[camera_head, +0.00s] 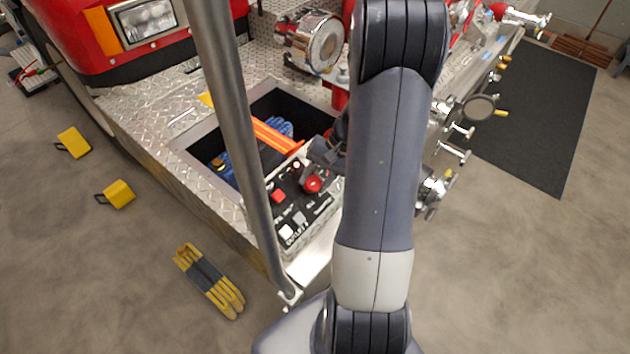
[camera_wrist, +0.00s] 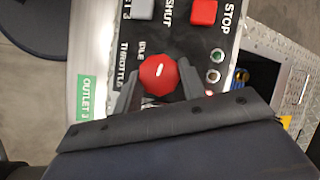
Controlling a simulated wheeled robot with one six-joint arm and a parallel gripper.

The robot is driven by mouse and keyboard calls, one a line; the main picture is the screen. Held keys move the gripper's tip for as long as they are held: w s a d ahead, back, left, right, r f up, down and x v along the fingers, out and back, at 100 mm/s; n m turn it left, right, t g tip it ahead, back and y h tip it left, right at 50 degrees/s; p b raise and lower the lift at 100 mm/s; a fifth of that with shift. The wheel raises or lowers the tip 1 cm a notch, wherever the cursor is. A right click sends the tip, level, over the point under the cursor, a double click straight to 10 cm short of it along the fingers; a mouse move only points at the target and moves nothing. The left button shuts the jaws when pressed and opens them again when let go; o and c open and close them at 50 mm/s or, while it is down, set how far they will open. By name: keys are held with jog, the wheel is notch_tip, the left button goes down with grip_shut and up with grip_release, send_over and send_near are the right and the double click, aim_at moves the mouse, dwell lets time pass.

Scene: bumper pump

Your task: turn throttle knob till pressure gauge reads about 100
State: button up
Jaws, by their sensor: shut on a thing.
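The red throttle knob (camera_wrist: 158,75) is on the control panel (camera_wrist: 186,45), beside the words THROTTLE and IDLE in the wrist view. Its white mark points up and to the right in that view. My gripper (camera_wrist: 158,88) is shut on the knob, with one dark finger on each side. In the head view the red knob (camera_head: 313,184) shows at the right side of the panel (camera_head: 290,212), next to my gripper (camera_head: 326,155), which is partly hidden behind my arm. I cannot make out a pressure gauge or its reading in either view.
A red STOP button (camera_wrist: 204,12) sits near the knob. An open bin (camera_head: 180,143) with blue and orange items lies behind the panel. A grey pole (camera_head: 235,120) stands left of the panel. Valves and pipe caps (camera_head: 480,107) stick out at the right.

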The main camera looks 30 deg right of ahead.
jog(key=m+t+y+b, duration=0.1)
jog(key=m, duration=0.2)
jog(key=shift+s+d+f, duration=0.1)
jog(key=shift+m+t+y+b, duration=0.5)
jog(key=shift+m+t, duration=0.4)
jog(key=shift+m, duration=0.8)
jog(key=o, duration=1)
jog(key=shift+s, duration=0.1)
jog(key=shift+c, duration=0.2)
jog(key=v, duration=1.1)
jog(key=shift+b, duration=0.4)
jog(key=shift+f, duration=0.15)
